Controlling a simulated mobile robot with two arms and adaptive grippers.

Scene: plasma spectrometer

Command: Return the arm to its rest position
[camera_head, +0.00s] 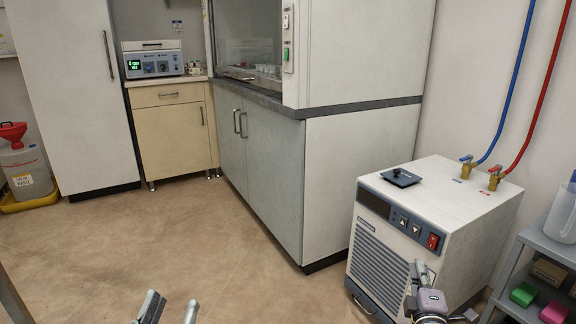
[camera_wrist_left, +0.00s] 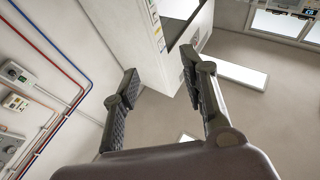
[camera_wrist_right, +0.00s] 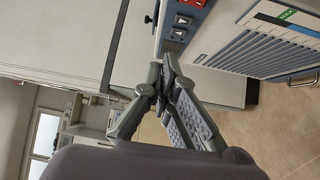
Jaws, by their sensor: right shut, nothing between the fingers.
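My right gripper (camera_head: 422,275) is in front of the lower right of the white chiller's (camera_head: 462,194) front face in the head view. In the right wrist view its fingertips (camera_wrist_right: 163,78) meet with nothing between them, and the chiller's blue panel (camera_wrist_right: 184,25) and grille lie beyond. I cannot tell whether the gripper touches the chiller. My left gripper (camera_head: 172,308) shows only its fingertips at the bottom edge of the head view. In the left wrist view its fingers (camera_wrist_left: 157,78) are apart and empty.
Blue (camera_head: 516,85) and red (camera_head: 548,88) hoses join brass valves on the chiller's top, where a dark cap (camera_head: 402,177) also sits. A grey cart (camera_head: 508,275) with a jug (camera_head: 563,212) stands close at right. The fume hood cabinet (camera_head: 335,185) stands behind. Open floor (camera_head: 190,235) lies at left.

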